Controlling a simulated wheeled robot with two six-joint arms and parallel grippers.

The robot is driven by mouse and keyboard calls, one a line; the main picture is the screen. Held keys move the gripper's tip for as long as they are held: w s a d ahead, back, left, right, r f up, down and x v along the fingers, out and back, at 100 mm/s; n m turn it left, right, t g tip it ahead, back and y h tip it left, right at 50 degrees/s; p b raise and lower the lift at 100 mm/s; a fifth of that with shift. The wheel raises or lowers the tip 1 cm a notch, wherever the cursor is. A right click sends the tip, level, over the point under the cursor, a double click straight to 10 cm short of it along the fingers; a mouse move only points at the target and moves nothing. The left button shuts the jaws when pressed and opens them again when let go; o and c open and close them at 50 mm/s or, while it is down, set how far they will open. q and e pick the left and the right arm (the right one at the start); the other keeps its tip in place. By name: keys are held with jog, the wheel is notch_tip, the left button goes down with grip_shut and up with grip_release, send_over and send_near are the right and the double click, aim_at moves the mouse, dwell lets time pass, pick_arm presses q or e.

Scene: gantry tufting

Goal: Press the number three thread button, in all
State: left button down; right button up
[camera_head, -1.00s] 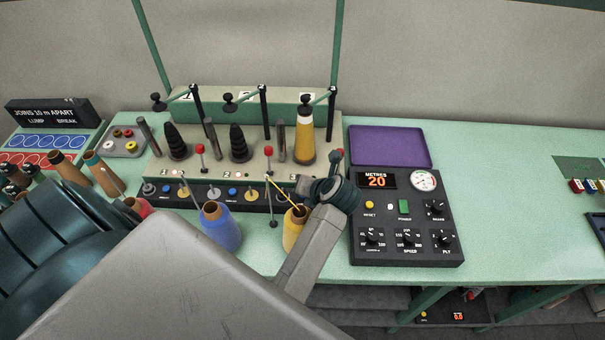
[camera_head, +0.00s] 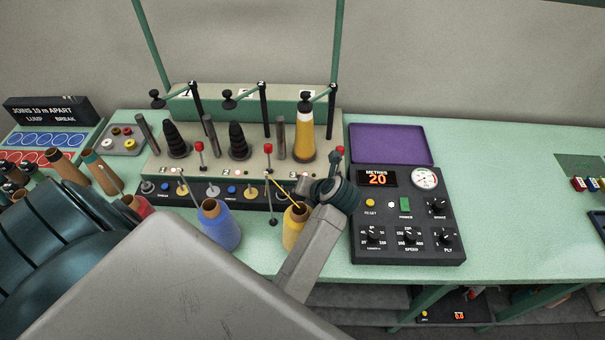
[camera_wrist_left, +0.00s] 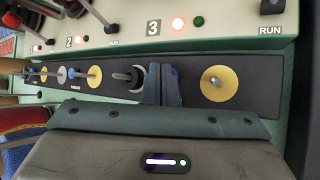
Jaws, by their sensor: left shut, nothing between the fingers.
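The thread panel (camera_wrist_left: 262,92) is a dark strip along the front of the winder, with metal discs and small blue buttons. In the left wrist view my left gripper (camera_wrist_left: 162,85) is shut and empty over the third station, below the label 3 (camera_wrist_left: 153,28). Its fingertips stand between a pale ring-shaped disc (camera_wrist_left: 140,78) and a yellow disc (camera_wrist_left: 218,84). They cover the spot of the third button, so contact cannot be told. In the head view my left wrist (camera_head: 332,193) hides that end of the strip. A blue button (camera_head: 232,190) shows at the middle station. My right gripper is out of view.
A blue cone (camera_head: 222,230) and a yellow cone (camera_head: 293,230) stand before the strip, the yellow one close to my left arm. A control box (camera_head: 405,258) reading 20 metres lies to the right, with a purple tray (camera_head: 390,145) behind it. Red-topped levers (camera_head: 199,147) rise behind the strip.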

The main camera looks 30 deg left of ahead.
pick_arm(q)
jog(key=shift+f, duration=0.25)
dwell(0.3)
jog(key=shift+r+p, duration=0.45)
jog(key=shift+r, duration=0.4)
jog(key=shift+r, duration=0.1)
notch_tip(320, 180, up, 3)
jog(key=shift+p, duration=1.1)
jog(key=shift+r, duration=0.9)
